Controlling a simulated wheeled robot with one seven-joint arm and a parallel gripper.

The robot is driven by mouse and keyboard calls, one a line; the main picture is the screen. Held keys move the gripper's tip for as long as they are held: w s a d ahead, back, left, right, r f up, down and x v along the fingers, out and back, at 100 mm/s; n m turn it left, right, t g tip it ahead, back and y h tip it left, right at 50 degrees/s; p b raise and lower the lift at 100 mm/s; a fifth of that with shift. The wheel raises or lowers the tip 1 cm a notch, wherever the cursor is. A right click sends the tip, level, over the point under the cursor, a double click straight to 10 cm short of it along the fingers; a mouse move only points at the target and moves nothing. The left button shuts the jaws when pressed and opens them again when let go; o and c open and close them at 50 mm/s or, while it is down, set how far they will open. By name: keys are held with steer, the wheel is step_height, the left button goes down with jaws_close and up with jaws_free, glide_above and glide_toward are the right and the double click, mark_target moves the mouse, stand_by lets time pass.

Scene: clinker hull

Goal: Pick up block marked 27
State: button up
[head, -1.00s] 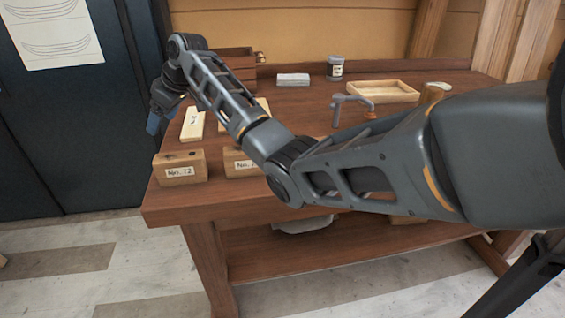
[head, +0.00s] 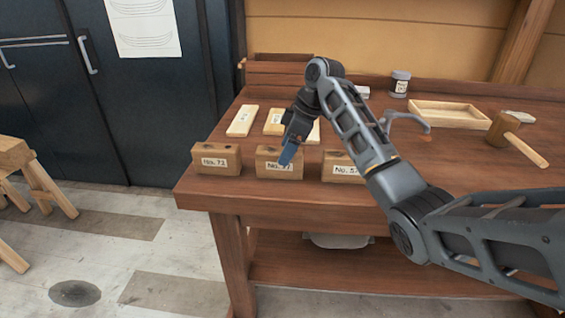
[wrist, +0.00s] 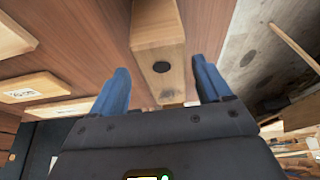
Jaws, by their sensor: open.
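Three brown wooden blocks with white labels stand in a row along the bench's front left edge in the head view. The left block (head: 216,160) reads "No. 72". The middle block (head: 265,170) has its number partly covered by my gripper; the last digit looks like 7. The right block (head: 341,172) shows "No. 5" and a last digit that is hard to read. My gripper (head: 287,154) is open, with blue fingers pointing down at the middle block. In the wrist view a block with a dark round hole (wrist: 162,45) lies between the open fingers (wrist: 160,88), not gripped.
Pale labelled boards (head: 242,121) lie behind the blocks. A mallet (head: 518,140), a shallow wooden tray (head: 450,112), a jar (head: 400,84) and a grey clamp-like tool (head: 408,120) are farther right. The bench front edge (head: 300,207) is close to the blocks.

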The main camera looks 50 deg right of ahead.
steer(key=shift+a+p+x, duration=0.15)
steer(key=shift+p+x, duration=0.05)
steer(key=shift+x, duration=0.95)
steer(key=shift+a+p+x, duration=0.15)
steer(key=shift+p+x, duration=0.05)
steer(key=shift+x, duration=0.95)
